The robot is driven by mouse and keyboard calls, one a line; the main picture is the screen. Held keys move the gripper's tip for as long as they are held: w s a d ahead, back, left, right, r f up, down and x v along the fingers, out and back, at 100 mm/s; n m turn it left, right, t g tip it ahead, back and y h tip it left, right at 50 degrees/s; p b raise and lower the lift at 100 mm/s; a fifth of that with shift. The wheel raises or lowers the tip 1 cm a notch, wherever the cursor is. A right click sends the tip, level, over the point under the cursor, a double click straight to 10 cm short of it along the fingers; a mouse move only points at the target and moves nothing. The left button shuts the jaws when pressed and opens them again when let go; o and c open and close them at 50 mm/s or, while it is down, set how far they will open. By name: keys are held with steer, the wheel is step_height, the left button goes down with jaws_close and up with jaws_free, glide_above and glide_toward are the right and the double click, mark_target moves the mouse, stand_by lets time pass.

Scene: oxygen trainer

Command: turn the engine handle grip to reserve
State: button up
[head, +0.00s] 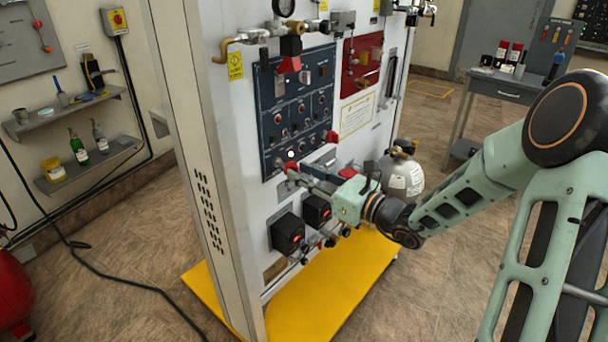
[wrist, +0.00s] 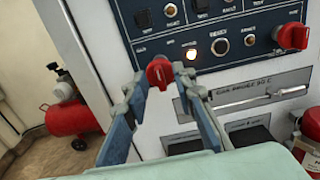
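The engine handle grip appears to be the red knob (wrist: 160,73) at the lower left of the dark blue panel (wrist: 215,15). I cannot read any reserve mark beside it. In the wrist view my gripper (wrist: 162,78) has one fingertip on each side of this knob, close against it. The gripper seems shut on it, though the contact itself is hard to see. In the head view my gripper (head: 297,175) reaches in from the right to the panel's lower left corner. A bit of the red knob (head: 291,167) shows at its fingertips.
A second red knob (wrist: 291,37) sits at the panel's right. A lit lamp (wrist: 220,46) is between the knobs. Black boxes with red lights (head: 288,234) jut out under my gripper. A grey cylinder (head: 402,176) stands to the right.

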jaws_close()
